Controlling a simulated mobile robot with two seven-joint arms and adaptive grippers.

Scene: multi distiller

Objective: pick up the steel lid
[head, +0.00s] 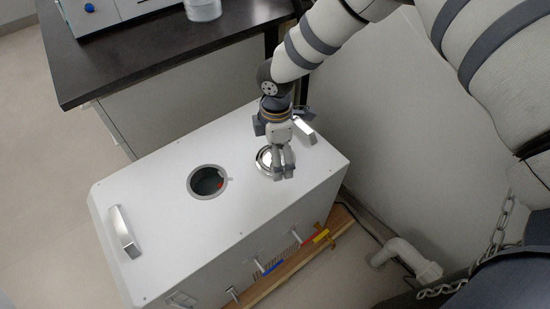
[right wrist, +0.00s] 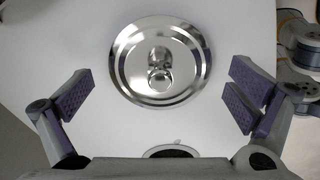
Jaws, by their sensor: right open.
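The steel lid (head: 264,157) is a round, shiny disc lying flat on the white top of the distiller box. In the right wrist view the lid (right wrist: 130,68) shows whole, with a small raised knob (right wrist: 160,72) at its middle. My right gripper (head: 283,174) is above the lid, pointing down, and hides part of it in the head view. In the right wrist view its fingers are spread wide, on either side of the lid, with nothing between them being gripped. My left gripper is not in view.
The white box (head: 150,190) has a round dark opening (head: 207,181) left of the lid. Metal handles (head: 124,231) stand at both ends of its top. Coloured valves (head: 272,265) line its front side. A dark table (head: 160,58) stands behind.

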